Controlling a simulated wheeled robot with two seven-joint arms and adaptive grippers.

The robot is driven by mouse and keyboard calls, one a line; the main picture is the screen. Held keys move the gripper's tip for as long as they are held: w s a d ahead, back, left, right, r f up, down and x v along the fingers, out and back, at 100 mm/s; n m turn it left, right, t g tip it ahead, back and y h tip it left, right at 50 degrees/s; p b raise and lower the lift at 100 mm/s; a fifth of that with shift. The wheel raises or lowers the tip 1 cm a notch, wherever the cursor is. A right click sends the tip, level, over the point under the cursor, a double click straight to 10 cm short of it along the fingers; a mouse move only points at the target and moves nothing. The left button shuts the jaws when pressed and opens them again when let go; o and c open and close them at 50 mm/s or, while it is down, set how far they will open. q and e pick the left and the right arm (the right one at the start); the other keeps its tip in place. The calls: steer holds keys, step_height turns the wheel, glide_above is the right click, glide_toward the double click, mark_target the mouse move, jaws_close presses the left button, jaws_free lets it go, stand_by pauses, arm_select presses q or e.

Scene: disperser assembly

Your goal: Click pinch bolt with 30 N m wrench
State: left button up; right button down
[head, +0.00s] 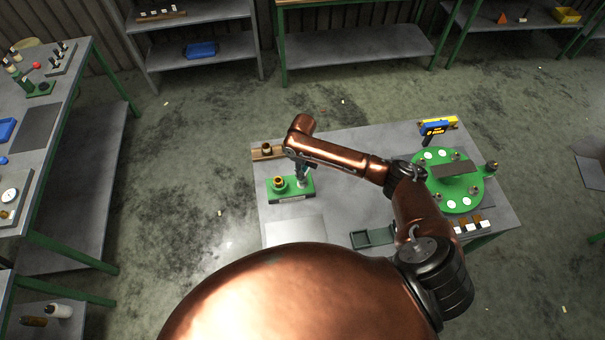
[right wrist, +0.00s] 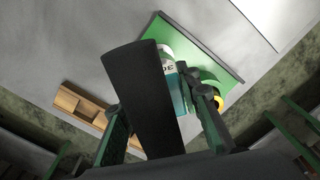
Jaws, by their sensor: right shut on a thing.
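My right gripper (head: 302,171) reaches down at the green fixture (head: 294,195) on the left part of the table. In the right wrist view my right gripper (right wrist: 158,108) is shut on a long black bar (right wrist: 150,90), which looks like the wrench's handle. The bar hides much of what lies behind it. A teal part (right wrist: 178,92) with a white band and partial lettering shows beside the bar, over the green fixture (right wrist: 225,70). A brass collar (head: 279,183) stands on the fixture. The pinch bolt cannot be made out. My left gripper is out of view.
A wooden block (head: 268,151) with a brass piece lies behind the fixture. A dark green tray (head: 372,237) is near the front edge. My right arm spans the table.

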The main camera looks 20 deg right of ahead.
steer(key=n+b, duration=0.2)
steer(key=b, duration=0.1)
steer(key=n+b, duration=0.3)
steer(key=shift+w+f, duration=0.1)
steer(key=shift+f, duration=0.25)
steer(key=shift+r+n, duration=0.15)
steer(key=shift+n, duration=0.25)
steer(key=shift+r+n+p, duration=0.15)
steer(key=shift+n+p, duration=0.5)
steer(key=shift+n, duration=0.55)
steer(key=n, duration=0.1)
steer(key=n+p, duration=0.1)
steer(key=n, duration=0.3)
steer(key=shift+f, duration=0.25)
steer(key=n, duration=0.4)
steer(key=shift+f+n+p, duration=0.25)
steer(key=shift+n+p, duration=0.05)
steer(key=shift+p, duration=0.05)
steer(key=shift+p, duration=0.35)
steer(key=shift+f, duration=0.3)
steer(key=shift+f, duration=0.35)
